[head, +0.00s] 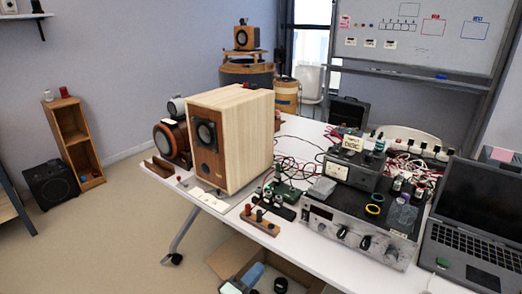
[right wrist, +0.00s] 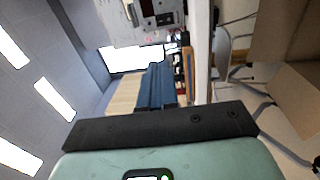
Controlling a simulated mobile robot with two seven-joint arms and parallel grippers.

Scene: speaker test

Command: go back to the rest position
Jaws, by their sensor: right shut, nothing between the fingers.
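My right gripper (head: 256,268) shows low in the head view, in front of the white table's near edge and over an open cardboard box. Its blue fingers are shut with nothing between them. The fingers also show closed together in the right wrist view (right wrist: 157,78). The gripper is apart from the wooden speaker (head: 232,135), which stands upright on the white table (head: 330,262). My left gripper is in neither view.
The cardboard box (head: 226,262) is below the table edge. An amplifier (head: 345,232), a small meter box (head: 350,172), cables and a laptop (head: 470,235) crowd the table's right part. A shelf (head: 74,140) and a black subwoofer (head: 50,182) stand left. The floor between is clear.

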